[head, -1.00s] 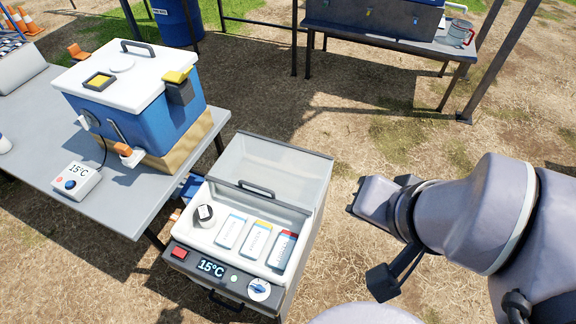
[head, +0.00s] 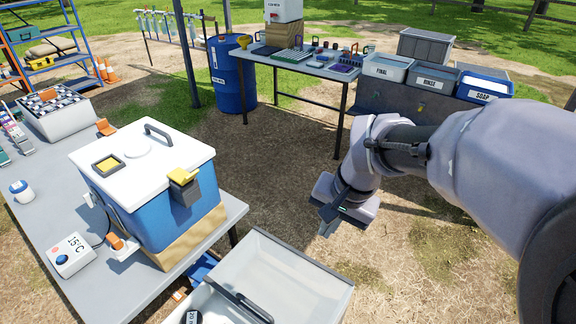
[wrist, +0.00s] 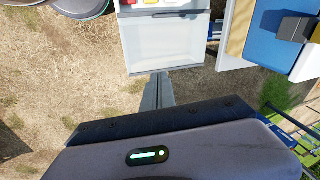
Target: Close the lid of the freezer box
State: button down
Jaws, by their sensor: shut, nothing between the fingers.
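The freezer box is cut off by the bottom edge of the head view. Its pale, see-through lid (head: 293,279) with a dark handle (head: 240,301) lies over the rear part, and the front part is uncovered. In the wrist view the lid (wrist: 165,45) is whole, with the uncovered contents at the top edge. My gripper (head: 327,231) is shut and empty, in the air behind and right of the box. In the wrist view its fingers (wrist: 158,90) point at the lid's rear edge. I cannot tell the height gap between them.
A blue cooler with a white lid (head: 147,185) stands on the grey table (head: 105,291) at left, beside the freezer box. Further back are a blue drum (head: 232,76) and a bench with labelled wash basins (head: 486,84). Bare ground lies around my gripper.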

jog(key=w+a+f+g, duration=0.2)
jog(key=w+a+f, duration=0.25)
jog(key=f, duration=0.35)
jog(key=g+h, duration=0.1)
jog(key=g, duration=0.1)
send_over(280, 307)
jog(key=w+d, duration=0.1)
jog(key=w, duration=0.3)
jog(key=w+d+x, duration=0.1)
jog(key=w+x, duration=0.1)
jog(key=x, duration=0.9)
jog(key=w+d+f+x, duration=0.1)
jog(key=w+x, duration=0.1)
jog(key=x, duration=1)
jog(key=shift+g, duration=0.3)
jog(key=b+x, duration=0.1)
jog(key=x, duration=0.3)
jog(key=b+x, duration=0.1)
jog(key=x, duration=0.3)
jog(key=d+b+x, duration=0.1)
jog(key=x, duration=0.3)
jog(key=shift+s+a+f+b, duration=0.1)
jog(key=shift+s+f+b, duration=0.15)
jog(key=shift+f+b, duration=0.1)
jog(key=s, duration=0.1)
jog(key=s+a, duration=0.1)
jog(key=shift+s+r, duration=0.25)
jog(key=shift+r, duration=0.05)
jog(key=shift+s+a, duration=0.15)
jog(key=shift+s, duration=0.45)
